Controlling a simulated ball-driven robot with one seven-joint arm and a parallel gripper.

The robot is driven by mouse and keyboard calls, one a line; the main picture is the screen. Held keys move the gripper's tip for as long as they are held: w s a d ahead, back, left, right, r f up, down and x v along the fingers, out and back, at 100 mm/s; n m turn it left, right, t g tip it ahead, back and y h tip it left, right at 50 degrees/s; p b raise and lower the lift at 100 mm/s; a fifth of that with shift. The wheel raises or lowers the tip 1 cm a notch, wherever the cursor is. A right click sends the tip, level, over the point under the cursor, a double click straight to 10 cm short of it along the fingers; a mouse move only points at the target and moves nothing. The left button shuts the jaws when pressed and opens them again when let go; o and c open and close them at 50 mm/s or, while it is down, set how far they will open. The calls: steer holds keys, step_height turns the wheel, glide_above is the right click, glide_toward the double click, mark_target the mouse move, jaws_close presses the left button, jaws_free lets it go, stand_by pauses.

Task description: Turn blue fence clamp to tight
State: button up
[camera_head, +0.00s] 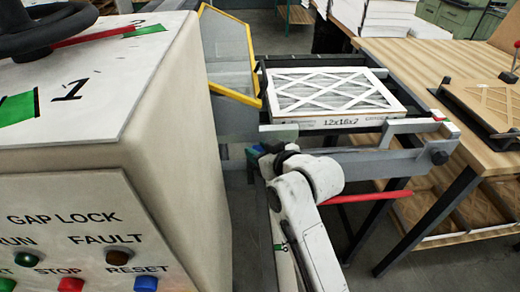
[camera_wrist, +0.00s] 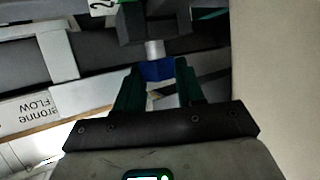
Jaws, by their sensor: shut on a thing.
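The blue fence clamp (camera_wrist: 157,70) is in the wrist view, a small blue block below a pale shaft and a dark block. My gripper (camera_wrist: 158,80) has its green fingers on both sides of the blue part and is shut on it. In the head view a small blue piece (camera_head: 254,151) shows just left of my arm's white joint, below the fence. My arm hides most of the gripper and clamp there. I cannot read the clamp's tight or loose mark.
A boxed filter (camera_head: 330,93) lies on the machine bed behind the metal fence rail (camera_head: 350,127). A yellow-framed guard (camera_head: 248,65) stands at its left. A control cabinet (camera_head: 120,130) fills the left. A wooden table (camera_head: 440,60) is at the right. A red bar (camera_head: 370,197) sticks out beside my arm.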

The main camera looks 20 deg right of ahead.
steer(key=o, duration=0.8)
steer(key=shift+c, duration=0.2)
steer(key=shift+s, duration=0.1)
steer(key=v, duration=1)
steer(key=shift+s+r+b, duration=0.2)
steer(key=shift+s+b, duration=0.05)
steer(key=shift+b, duration=0.05)
steer(key=shift+d, duration=0.1)
